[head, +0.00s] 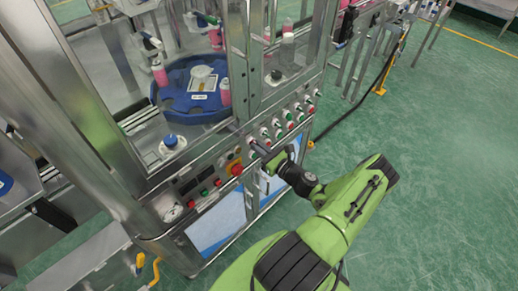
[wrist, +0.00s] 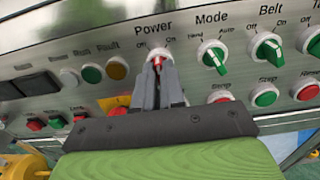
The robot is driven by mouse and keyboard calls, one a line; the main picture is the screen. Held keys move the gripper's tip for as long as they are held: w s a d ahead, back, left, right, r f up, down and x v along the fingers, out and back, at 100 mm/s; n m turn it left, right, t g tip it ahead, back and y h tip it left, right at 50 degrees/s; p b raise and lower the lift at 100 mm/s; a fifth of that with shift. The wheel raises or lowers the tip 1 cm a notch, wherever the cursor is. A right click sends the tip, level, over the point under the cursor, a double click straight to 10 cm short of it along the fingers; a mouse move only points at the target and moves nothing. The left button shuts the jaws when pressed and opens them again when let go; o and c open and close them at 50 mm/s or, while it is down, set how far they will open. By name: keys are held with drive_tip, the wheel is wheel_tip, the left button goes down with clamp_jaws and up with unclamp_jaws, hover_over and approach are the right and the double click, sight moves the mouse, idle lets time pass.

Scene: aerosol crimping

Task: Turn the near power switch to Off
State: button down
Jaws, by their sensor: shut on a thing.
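The near power switch (wrist: 157,60) is a small red knob in a pale ring, under the label "Power", with "Off" at its upper left and "On" at its upper right. My gripper (wrist: 158,76) is shut on the knob, with its two grey fingers on either side of it. The fingers hide the knob's lower part, and its exact angle is hard to tell. In the head view my gripper (head: 262,153) reaches the front panel of the machine and covers the switch.
Right of the power switch are the green Mode switch (wrist: 212,56) and Belt switch (wrist: 267,49). Push buttons sit below, including a red Stop (wrist: 220,97). In the head view a red emergency button (head: 237,169) is left of my gripper. Green floor (head: 430,170) is open at right.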

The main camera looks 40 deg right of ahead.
drive_tip(key=n+b, duration=0.1)
drive_tip(key=n, duration=0.4)
drive_tip(key=shift+n, duration=0.4)
idle(0.4)
drive_tip(key=c, duration=1.2)
unclamp_jaws()
drive_tip(key=s, duration=1.5)
drive_tip(key=shift+s+d, duration=0.2)
drive_tip(key=shift+s, duration=0.2)
